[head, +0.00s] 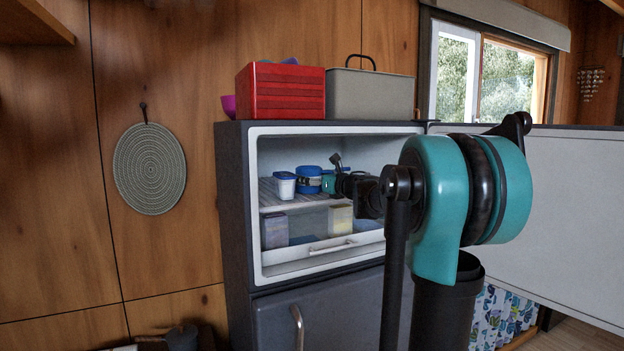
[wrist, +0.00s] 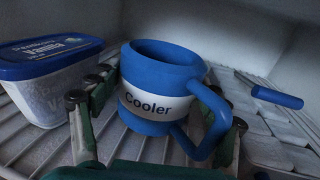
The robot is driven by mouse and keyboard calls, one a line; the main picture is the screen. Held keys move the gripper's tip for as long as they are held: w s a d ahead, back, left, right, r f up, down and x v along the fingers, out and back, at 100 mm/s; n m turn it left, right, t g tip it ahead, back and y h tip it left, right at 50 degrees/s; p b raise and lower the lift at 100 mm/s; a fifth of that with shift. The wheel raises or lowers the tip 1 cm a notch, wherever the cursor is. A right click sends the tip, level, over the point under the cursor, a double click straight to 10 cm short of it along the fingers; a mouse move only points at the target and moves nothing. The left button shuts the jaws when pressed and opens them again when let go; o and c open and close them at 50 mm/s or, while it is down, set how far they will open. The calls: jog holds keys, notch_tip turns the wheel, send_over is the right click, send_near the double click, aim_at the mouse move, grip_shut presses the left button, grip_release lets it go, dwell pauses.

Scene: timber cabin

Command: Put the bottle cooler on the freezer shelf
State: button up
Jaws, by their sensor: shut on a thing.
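The bottle cooler (wrist: 150,102) is a blue cup with a white "Cooler" band and a blue handle. It stands upright at the freezer shelf (head: 290,203), inside the open compartment. It also shows small in the head view (head: 309,181). My gripper (wrist: 160,118) is shut on it, with fingers on its left and right sides; the right finger is near the handle. Slats of the shelf show below the cooler; I cannot tell whether its base touches them. In the head view, my arm hides the right part of the shelf.
A white tub with a blue lid (wrist: 45,85) stands close left of the cooler. A blue-ended item (wrist: 277,97) lies to the right. The freezer door (head: 560,210) is open at the right. A drawer (head: 325,245) with boxes sits below the shelf.

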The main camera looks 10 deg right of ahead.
jog(key=o, duration=1.5)
jog(key=shift+f, duration=0.15)
jog(key=shift+o, duration=0.2)
jog(key=v, duration=1.2)
